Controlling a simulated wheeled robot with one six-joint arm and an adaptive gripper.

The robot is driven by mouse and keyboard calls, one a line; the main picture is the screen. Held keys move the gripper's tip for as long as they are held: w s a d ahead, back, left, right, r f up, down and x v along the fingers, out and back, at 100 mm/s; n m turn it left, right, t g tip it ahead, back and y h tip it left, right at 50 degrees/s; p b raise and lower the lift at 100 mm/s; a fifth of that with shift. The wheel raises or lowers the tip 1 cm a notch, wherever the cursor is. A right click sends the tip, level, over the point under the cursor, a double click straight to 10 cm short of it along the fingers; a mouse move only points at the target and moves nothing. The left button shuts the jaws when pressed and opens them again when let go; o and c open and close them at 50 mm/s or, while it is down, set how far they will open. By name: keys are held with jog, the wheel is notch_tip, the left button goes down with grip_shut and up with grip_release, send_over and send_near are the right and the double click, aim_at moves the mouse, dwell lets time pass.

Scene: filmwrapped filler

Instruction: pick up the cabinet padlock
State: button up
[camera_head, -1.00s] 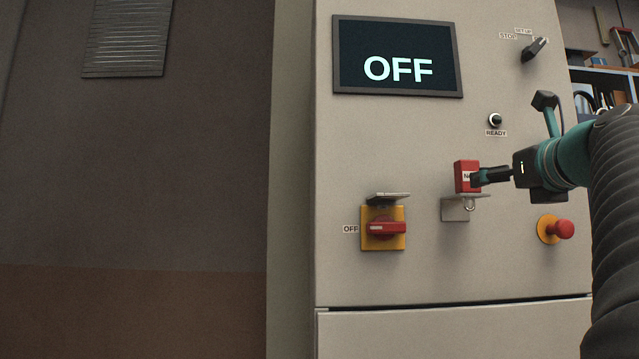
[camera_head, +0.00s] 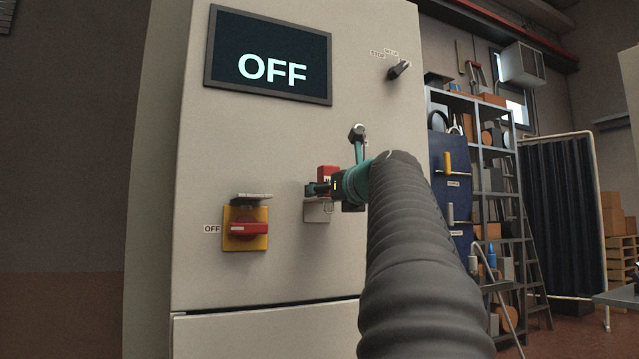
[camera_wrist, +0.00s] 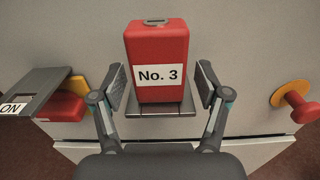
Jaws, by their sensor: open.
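The cabinet padlock is a red block with a white "No. 3" label; in the wrist view the padlock (camera_wrist: 158,50) stands upright on a small grey bracket (camera_wrist: 160,108) on the cabinet front. My gripper (camera_wrist: 160,88) is open, with one finger on each side of the padlock's body and a visible gap on both sides. In the head view my gripper (camera_head: 312,189) is in front of the padlock (camera_head: 327,173), and only the padlock's upper part shows. The bracket (camera_head: 316,212) shows below it.
A red rotary switch (camera_head: 248,229) on a yellow plate, set at OFF, is left of the bracket. The screen (camera_head: 270,55) above reads OFF. A shelf rack (camera_head: 505,190) stands right of the cabinet.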

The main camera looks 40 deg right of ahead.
jog(key=c, duration=1.4)
jog(key=shift+o, duration=0.2)
